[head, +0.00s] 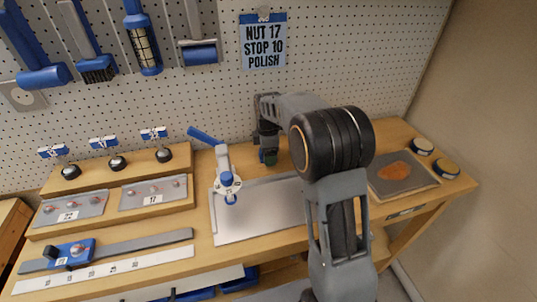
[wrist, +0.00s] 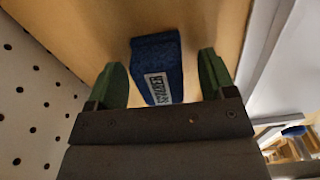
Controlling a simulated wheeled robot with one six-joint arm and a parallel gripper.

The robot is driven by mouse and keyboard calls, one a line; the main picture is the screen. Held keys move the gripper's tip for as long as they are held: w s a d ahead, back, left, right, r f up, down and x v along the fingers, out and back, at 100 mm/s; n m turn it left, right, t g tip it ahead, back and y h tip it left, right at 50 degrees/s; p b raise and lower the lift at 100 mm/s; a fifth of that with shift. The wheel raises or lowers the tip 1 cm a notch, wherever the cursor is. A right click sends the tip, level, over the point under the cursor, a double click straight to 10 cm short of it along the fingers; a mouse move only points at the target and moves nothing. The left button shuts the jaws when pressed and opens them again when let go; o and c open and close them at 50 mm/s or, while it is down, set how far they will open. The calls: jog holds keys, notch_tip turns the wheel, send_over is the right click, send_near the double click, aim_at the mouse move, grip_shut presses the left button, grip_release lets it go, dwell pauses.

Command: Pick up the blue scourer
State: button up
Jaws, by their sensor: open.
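The blue scourer (wrist: 158,60) is a dark blue block with a white printed label on its near side. In the wrist view it sits on the wooden bench, between and a little beyond the green fingertips of my gripper (wrist: 166,78). The jaws are apart, with a gap on both sides of the scourer. In the head view my gripper (head: 268,155) is low over the back of the bench near the pegboard. The scourer cannot be made out there, as my arm and gripper cover that area.
A toggle clamp with blue handle (head: 222,165) stands left of my gripper by a pale metal plate (head: 255,222). The pegboard (head: 330,60) rises close behind. A grey mat with an orange patch (head: 398,172) and two round tins (head: 447,168) lie to the right.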

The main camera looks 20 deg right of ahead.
jog(key=shift+c, duration=0.2)
jog(key=c, duration=1)
notch_tip(320, 180, up, 10)
jog(key=shift+r+p, duration=0.1)
jog(key=shift+p, duration=0.4)
jog(key=o, duration=0.3)
jog(key=shift+c, duration=1)
